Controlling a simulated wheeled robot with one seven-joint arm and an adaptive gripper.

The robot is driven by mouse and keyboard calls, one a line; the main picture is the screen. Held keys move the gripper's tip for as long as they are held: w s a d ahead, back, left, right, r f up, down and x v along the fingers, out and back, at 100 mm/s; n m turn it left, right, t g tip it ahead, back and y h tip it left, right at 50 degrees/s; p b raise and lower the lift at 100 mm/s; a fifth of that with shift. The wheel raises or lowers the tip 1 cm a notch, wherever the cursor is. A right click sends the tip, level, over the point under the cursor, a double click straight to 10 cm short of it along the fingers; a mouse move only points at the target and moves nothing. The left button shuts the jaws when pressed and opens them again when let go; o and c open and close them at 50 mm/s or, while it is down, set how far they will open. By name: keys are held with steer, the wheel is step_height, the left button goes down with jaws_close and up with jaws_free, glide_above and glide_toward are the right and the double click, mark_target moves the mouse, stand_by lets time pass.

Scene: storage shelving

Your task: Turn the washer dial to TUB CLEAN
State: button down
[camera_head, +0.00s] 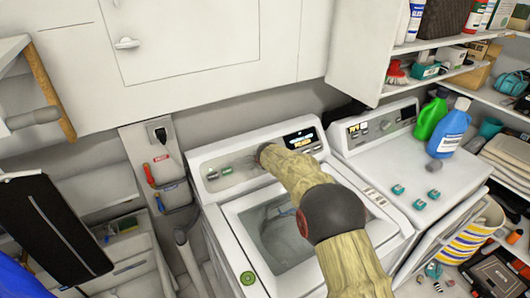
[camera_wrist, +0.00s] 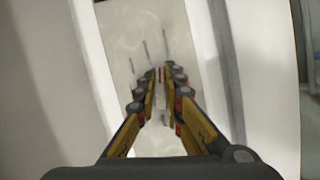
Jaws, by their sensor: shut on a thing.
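The white washer (camera_head: 228,150) stands in the middle of the head view, its control panel (camera_head: 232,172) along the back top with a lit display (camera_head: 300,138). My arm reaches across the washer lid to this panel and covers the dial area. In the wrist view my gripper (camera_wrist: 160,78) has its yellow-and-black fingers converging against the pale panel face (camera_wrist: 150,30). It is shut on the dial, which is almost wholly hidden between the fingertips. The dial's pointer and the TUB CLEAN label cannot be read.
A second white machine (camera_head: 375,165) stands at right, with a green bottle (camera_head: 430,118) and a blue bottle (camera_head: 450,132) on top. A white cabinet (camera_head: 200,45) hangs above. Shelves with goods are at right. A dark ironing board (camera_head: 50,225) is at left.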

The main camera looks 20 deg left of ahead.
steer(key=shift+m+g+p, duration=0.5)
steer(key=shift+m+p, duration=1.2)
steer(key=shift+p, duration=0.25)
steer(key=shift+d, duration=0.1)
steer(key=c, duration=2.2)
jaws_free()
steer(key=shift+f, duration=0.1)
steer(key=v, duration=1.2)
steer(key=shift+a, duration=0.2)
